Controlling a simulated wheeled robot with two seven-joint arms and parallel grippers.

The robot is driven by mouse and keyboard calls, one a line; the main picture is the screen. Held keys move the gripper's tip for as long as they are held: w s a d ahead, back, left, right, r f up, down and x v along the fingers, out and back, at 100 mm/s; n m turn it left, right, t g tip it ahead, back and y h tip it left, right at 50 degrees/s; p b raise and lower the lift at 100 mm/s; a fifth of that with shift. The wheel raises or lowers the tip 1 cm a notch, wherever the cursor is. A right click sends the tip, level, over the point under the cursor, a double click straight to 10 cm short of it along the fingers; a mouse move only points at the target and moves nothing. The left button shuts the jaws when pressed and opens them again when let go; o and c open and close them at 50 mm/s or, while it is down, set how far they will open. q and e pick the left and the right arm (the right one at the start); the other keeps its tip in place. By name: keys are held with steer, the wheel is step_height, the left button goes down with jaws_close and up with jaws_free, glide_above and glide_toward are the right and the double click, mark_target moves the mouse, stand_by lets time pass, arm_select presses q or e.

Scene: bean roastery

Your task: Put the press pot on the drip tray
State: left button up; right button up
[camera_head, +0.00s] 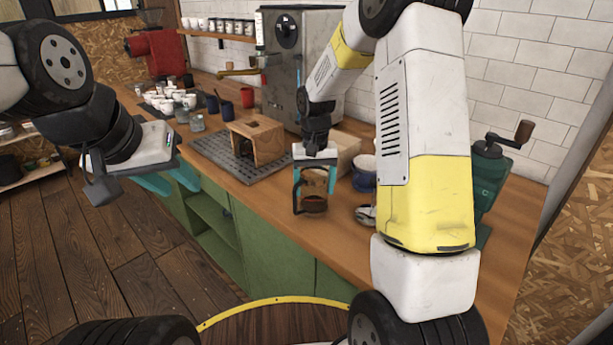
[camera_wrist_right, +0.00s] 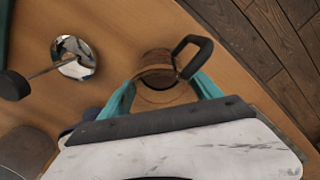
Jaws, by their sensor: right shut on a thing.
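The press pot (camera_head: 312,203) is a glass and brown pot with a dark handle, at the front edge of the counter. My right gripper (camera_head: 314,180) is shut on it from above with teal fingers. In the right wrist view the pot (camera_wrist_right: 157,92) is between the fingers, its black handle to the right. I cannot tell whether its base touches the counter. The drip tray (camera_head: 212,154) is a dark perforated panel to the left of the pot, with bare surface at its left and front. My left gripper (camera_head: 170,183) is open and empty, left of the counter edge.
A wooden stand (camera_head: 268,147) sits on the back right of the drip tray. A metal machine (camera_head: 328,65) stands behind. Several cups (camera_head: 172,100) are further left. A round metal item (camera_wrist_right: 73,58) lies near the pot. A green grinder (camera_head: 490,175) is right of my arm.

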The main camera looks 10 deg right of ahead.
steer(key=shift+f, duration=0.15)
steer(key=o, duration=1.9)
steer(key=shift+c, duration=0.2)
